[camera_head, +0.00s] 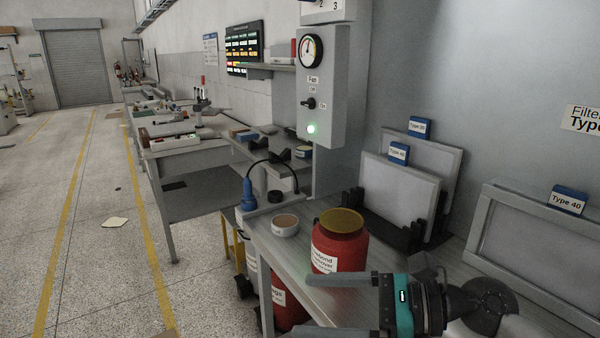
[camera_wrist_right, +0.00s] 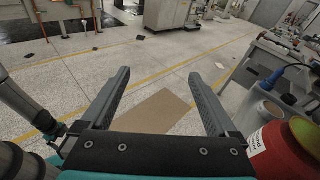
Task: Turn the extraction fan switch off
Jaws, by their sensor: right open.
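The fan switch (camera_head: 308,103) is a small black knob on a grey control box (camera_head: 342,90) in the head view. It is labelled "Fan", with "Off" above it and "On" to its right. A lit green lamp (camera_head: 312,129) sits below it, and a round gauge (camera_head: 311,50) above. The knob's lever looks turned sideways. My right gripper (camera_head: 330,306) is at the bottom of the head view, well below the box. Its two fingers are spread and empty, as the right wrist view (camera_wrist_right: 158,98) also shows. My left gripper is not visible.
A red jar (camera_head: 340,250) with a brownish lid stands on the bench beside my right gripper. Near it are a white round tub (camera_head: 285,225), a blue-handled tool (camera_head: 248,194) and framed filters (camera_head: 400,190). The floor at left is mostly open.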

